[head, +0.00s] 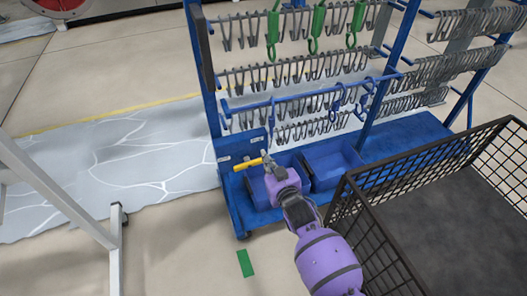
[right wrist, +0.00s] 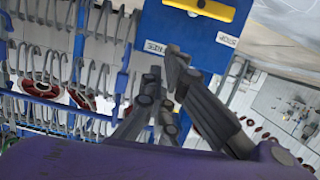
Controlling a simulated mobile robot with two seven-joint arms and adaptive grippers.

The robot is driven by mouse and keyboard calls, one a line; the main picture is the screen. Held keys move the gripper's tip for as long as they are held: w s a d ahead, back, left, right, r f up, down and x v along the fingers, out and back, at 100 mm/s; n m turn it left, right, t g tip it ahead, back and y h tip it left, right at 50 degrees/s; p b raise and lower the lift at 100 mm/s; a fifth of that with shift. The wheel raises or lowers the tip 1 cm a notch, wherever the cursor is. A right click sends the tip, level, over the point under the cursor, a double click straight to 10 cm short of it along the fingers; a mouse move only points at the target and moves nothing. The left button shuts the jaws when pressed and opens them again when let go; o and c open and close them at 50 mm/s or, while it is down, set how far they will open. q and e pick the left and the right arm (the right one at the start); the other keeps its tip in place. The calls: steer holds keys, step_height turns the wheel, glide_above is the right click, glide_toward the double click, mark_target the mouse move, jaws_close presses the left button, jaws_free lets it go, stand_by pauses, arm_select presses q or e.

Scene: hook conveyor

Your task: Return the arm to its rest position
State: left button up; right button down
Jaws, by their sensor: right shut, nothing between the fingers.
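My right arm is purple and reaches in from the lower right in the head view. Its right gripper (head: 267,157) is at the front left of the blue hook rack (head: 212,150), close to a yellow handle (head: 247,164). In the right wrist view the fingers of this gripper (right wrist: 172,62) are together with nothing between them. The yellow handle (right wrist: 205,8) there sits on a blue panel (right wrist: 190,35) with white labels, beyond the fingertips. My left gripper is not in view.
Rows of grey hooks (head: 290,75) hang on the rack, with several green hooks (head: 318,25) on top. Blue bins (head: 330,165) stand on its base. A dark mesh cage (head: 400,170) is close on the right of my arm. Open floor (head: 170,240) is at left.

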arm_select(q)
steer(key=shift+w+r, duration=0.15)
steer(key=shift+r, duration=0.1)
arm_select(e)
steer(key=shift+s+d+r, duration=0.15)
steer(key=shift+s+r, duration=0.05)
steer(key=shift+s, duration=0.5)
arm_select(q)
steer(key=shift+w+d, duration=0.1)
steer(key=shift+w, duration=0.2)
